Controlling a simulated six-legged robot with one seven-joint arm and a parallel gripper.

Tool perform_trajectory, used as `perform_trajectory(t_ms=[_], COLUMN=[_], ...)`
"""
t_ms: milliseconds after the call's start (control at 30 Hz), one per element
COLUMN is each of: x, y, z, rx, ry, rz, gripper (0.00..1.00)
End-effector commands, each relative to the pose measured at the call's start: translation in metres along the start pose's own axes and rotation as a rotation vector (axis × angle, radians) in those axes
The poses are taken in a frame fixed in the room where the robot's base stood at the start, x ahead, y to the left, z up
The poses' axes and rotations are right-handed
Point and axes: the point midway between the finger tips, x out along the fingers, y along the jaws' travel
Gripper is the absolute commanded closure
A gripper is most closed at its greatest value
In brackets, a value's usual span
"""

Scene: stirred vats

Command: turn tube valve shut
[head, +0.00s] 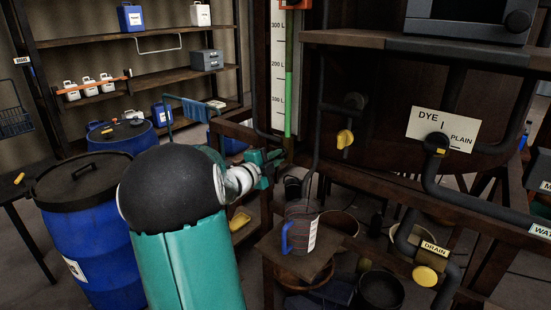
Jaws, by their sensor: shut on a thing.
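A sight tube with green liquid (289,88) stands upright beside a white litre scale (277,70) in the middle of the head view. My gripper (274,161) is at the tube's foot, its teal jaws shut there on what looks like the tube valve. The jaws and wrist hide the valve, so I cannot tell how its handle is turned. My dark, round arm joint and teal arm link fill the lower middle left.
A yellow knob (345,138) on a dark fitting and a drain valve with a yellow knob (425,276) are to the right. A small table (275,250) with a blue-handled jug (298,235) stands below. Blue drums (85,240) stand left. Dark pipes (445,195) run along the right.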

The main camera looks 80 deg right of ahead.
Motion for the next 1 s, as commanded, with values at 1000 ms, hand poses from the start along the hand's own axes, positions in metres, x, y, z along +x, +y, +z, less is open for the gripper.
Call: perform_trajectory(t_ms=[1000], x=[-0.0006], y=[0.0019], z=[0.0005], rx=[0.29], ry=[0.0], rz=[0.001], gripper=[1.0])
